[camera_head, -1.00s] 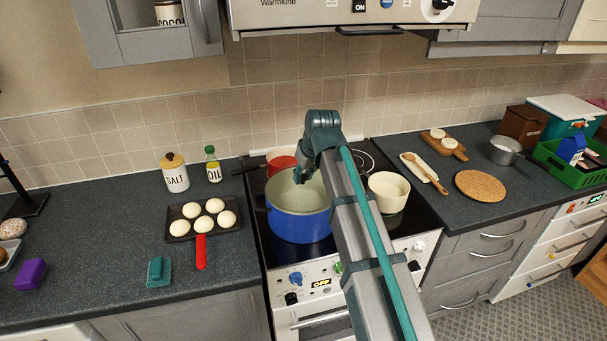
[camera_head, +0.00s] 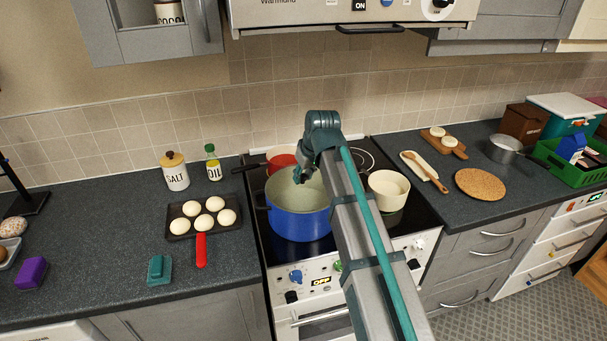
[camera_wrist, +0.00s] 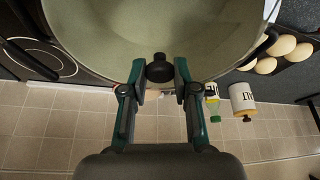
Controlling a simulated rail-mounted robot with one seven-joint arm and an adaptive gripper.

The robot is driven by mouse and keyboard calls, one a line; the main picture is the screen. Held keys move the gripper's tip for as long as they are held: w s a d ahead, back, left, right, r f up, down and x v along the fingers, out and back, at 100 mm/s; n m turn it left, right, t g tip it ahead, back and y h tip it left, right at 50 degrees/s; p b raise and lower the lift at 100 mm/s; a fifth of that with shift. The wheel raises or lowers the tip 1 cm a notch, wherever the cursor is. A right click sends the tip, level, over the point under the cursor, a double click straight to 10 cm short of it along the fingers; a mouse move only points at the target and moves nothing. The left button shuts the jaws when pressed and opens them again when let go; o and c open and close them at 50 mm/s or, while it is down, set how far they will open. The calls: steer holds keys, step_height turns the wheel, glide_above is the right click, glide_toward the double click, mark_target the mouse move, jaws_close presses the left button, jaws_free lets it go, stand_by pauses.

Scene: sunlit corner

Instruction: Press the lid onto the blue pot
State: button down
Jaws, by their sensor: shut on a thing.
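The blue pot (camera_head: 297,222) stands on the hob with its pale inside showing; its near wall and pale inside (camera_wrist: 110,30) fill the top of the wrist view. My gripper (camera_head: 298,178) is over the back part of the pot's mouth. In the wrist view my gripper (camera_wrist: 160,72) is shut on a round black knob (camera_wrist: 159,66), which sits between the fingertips. I take it for the lid's knob. The lid's disc cannot be made out against the pot's pale inside, so I cannot tell how it sits on the rim.
A red pan (camera_head: 281,159) stands behind the pot and a cream pot (camera_head: 388,188) to its right. Left are a bun tray (camera_head: 204,219), a salt jar (camera_head: 175,174) and an oil bottle (camera_head: 213,165). A cork mat (camera_head: 480,184) lies on the right counter.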

stand_by(0.8)
steer(key=shift+c, duration=1.6)
jaws_free()
steer(key=shift+r+p, duration=2.35)
steer(key=shift+r, duration=1.2)
jaws_close()
